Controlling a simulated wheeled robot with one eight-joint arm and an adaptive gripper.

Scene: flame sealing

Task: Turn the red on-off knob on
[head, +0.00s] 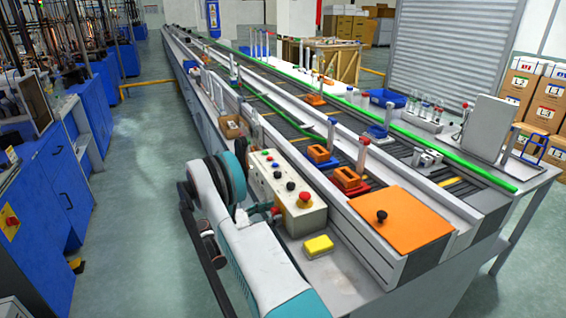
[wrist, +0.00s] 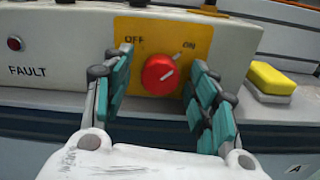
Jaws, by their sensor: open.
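The red on-off knob (wrist: 159,75) sits on a yellow plate marked OFF at upper left and ON at upper right, on the front face of a pale control box (wrist: 60,45). The white line on the knob slants up to the right, toward the ON side. My gripper (wrist: 160,64) is open, with one teal-padded finger on each side of the knob. Gaps show between the pads and the knob. In the head view my gripper (head: 258,214) is at the near side of the control box (head: 262,172), and the knob is hard to make out there.
A red FAULT lamp (wrist: 15,44) is left of the knob. A red mushroom button (head: 304,197) stands on top of the box. A yellow block (head: 319,246) lies on the ledge to its right. The conveyor bench runs behind, with an orange plate (head: 400,220).

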